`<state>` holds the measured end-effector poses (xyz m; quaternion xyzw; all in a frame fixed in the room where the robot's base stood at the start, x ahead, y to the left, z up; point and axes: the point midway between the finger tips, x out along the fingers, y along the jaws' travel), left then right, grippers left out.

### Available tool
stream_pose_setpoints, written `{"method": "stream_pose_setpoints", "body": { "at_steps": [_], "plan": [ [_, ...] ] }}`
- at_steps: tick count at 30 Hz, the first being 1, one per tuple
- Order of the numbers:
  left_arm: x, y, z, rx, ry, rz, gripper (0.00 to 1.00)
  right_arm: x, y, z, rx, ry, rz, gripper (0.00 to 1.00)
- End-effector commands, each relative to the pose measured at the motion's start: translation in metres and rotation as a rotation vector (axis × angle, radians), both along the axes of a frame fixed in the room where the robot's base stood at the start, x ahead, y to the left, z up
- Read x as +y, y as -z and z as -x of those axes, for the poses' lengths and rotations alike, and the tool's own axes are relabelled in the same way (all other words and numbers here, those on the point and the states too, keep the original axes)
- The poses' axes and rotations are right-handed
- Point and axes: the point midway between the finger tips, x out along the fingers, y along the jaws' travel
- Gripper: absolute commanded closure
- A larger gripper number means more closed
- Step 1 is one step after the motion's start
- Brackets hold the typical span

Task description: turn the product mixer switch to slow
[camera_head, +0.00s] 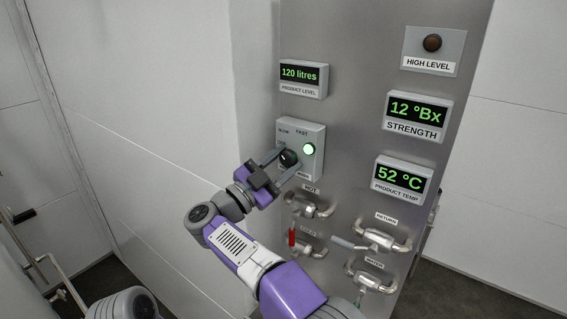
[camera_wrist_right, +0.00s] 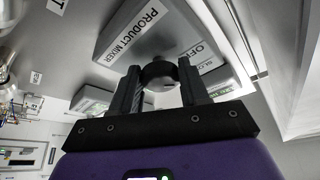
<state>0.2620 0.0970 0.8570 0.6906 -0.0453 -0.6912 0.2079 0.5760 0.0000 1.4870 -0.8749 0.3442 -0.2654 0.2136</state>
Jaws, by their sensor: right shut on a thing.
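The product mixer switch is a black round knob (camera_head: 288,158) on a grey box (camera_head: 318,134) marked SLOW and FAST, with a lit green lamp (camera_head: 309,149) on it. In the right wrist view the knob (camera_wrist_right: 160,73) sits between the two fingers, and the box (camera_wrist_right: 140,35) reads PRODUCT MIXER. My right gripper (camera_head: 281,163) is shut on the knob. Its fingers hide part of the knob and of the box's lower labels, so I cannot tell exactly where the knob points. My left gripper is not in view.
Displays for product level (camera_head: 303,79), strength (camera_head: 417,116) and product temp (camera_head: 401,183) are on the steel panel. Below the switch are valve handles, among them hot (camera_head: 312,207), return (camera_head: 382,240) and a red one (camera_head: 292,237). A white wall (camera_head: 150,90) stands to the left.

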Motion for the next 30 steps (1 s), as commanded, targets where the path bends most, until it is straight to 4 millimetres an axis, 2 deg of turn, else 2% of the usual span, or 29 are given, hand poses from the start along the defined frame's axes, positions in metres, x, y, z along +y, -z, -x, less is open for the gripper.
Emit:
{"method": "stream_pose_setpoints", "body": {
  "at_steps": [1, 5, 16, 24, 30],
  "plan": [
    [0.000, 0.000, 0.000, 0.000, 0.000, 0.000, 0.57, 0.001, 0.000, 0.000, 0.001, -0.001, -0.001, 0.51],
    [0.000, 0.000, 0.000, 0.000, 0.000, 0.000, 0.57, 0.001, 0.000, 0.000, 0.001, -0.001, 0.001, 0.31],
    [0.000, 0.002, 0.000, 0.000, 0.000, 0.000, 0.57, 0.005, 0.003, 0.004, 0.002, -0.002, 0.001, 0.31],
    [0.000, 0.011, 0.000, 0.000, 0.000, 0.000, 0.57, 0.037, 0.017, 0.031, 0.001, -0.004, 0.001, 0.31],
    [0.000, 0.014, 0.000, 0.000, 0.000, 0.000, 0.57, 0.052, 0.024, 0.045, 0.000, -0.002, 0.001, 0.31]
  ]
}}
